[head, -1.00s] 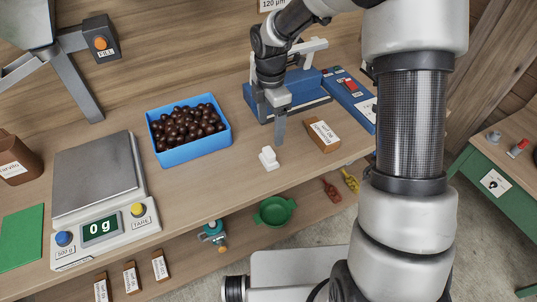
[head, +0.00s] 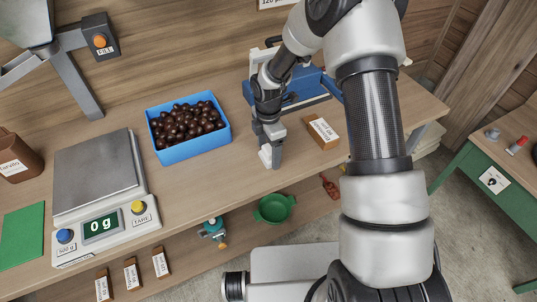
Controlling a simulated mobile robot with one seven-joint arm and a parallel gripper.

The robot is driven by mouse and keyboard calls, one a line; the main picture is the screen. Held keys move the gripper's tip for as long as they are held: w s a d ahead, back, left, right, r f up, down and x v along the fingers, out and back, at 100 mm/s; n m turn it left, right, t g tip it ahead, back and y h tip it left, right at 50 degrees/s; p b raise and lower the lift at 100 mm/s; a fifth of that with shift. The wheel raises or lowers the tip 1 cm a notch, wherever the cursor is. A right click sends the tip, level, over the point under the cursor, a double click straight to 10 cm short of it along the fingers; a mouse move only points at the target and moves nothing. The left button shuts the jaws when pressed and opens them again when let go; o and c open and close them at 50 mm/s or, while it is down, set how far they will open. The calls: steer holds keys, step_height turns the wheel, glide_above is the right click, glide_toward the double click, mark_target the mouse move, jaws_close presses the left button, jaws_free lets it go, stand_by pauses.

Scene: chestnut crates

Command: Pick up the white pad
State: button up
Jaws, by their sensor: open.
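The white pad (head: 264,157) lies on the wooden table, to the right of the blue crate, near the table's front edge. My gripper (head: 272,160) is lowered over it, and its fingers hide most of the pad. Only a small white part shows at the left of the fingers. The gripper is open. I cannot tell from this view whether both fingers straddle the pad or touch it.
A blue crate (head: 159,155) of chestnuts stands to the left, and a scale (head: 94,180) reading 0 g stands beyond it. A labelled brown block (head: 322,133) lies right of my gripper. A blue machine (head: 308,88) stands behind. A green bowl (head: 274,208) sits on the lower shelf.

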mark_target(269, 149)
steer(key=shift+c, duration=0.2)
steer(key=c, duration=1.1)
steer(key=shift+r, duration=0.1)
step_height(269, 149, up, 10)
steer(key=shift+f, duration=0.1)
